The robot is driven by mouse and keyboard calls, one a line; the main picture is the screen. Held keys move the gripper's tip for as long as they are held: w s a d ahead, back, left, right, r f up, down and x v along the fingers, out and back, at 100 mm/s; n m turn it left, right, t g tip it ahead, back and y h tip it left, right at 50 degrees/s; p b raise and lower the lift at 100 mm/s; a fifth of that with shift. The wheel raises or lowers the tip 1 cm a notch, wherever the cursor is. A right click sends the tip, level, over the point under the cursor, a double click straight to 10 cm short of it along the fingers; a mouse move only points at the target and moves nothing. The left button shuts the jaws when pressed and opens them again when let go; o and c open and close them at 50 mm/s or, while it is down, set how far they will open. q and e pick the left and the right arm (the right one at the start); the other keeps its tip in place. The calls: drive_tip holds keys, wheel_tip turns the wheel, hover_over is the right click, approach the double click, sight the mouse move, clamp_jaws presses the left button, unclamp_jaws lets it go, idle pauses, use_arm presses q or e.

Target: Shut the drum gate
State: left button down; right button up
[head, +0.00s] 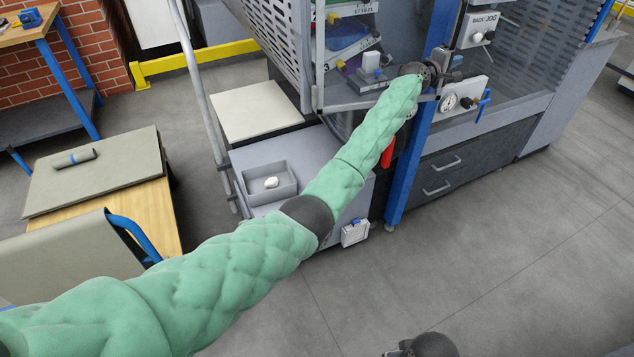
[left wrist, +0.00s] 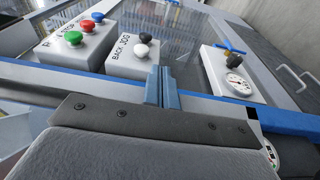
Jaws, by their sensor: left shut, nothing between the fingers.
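A grey-framed clear gate panel, which I take to be the drum gate (head: 376,103), stands at the front of the machine beside a blue post (head: 407,170). Its lower rail runs toward the post. I cannot tell whether a gap is left between them. My left gripper (head: 447,76) is at the post, near the rail's right end. In the left wrist view its blue-grey fingers (left wrist: 169,88) are together and empty, between the BACK JOG box (left wrist: 133,52) and the gauge plate (left wrist: 226,72). Contact with the gate is unclear. A dark part at the bottom edge looks like my right gripper (head: 425,346), mostly cut off.
A gauge with a blue valve (head: 483,104) and the BACK JOG box (head: 479,31) sit right of the post. A slatted grey panel (head: 262,35) leans out at left. A grey cabinet with a tray (head: 290,185) stands below my arm. Floor at right is clear.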

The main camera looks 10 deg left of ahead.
use_arm(q)
drive_tip(key=shift+n+t+y, duration=0.6)
drive_tip(key=shift+t+y, duration=0.1)
drive_tip(key=shift+w+a, duration=0.25)
drive_tip(key=shift+w, duration=0.4)
drive_tip(key=shift+w+a, duration=0.2)
drive_tip(key=shift+w, duration=0.5)
drive_tip(key=shift+w+a, duration=0.25)
drive_tip(key=shift+w, duration=0.4)
use_arm(e)
drive_tip(key=shift+w+r, duration=0.1)
drive_tip(key=shift+r, duration=0.45)
drive_tip(key=shift+w+f, duration=0.1)
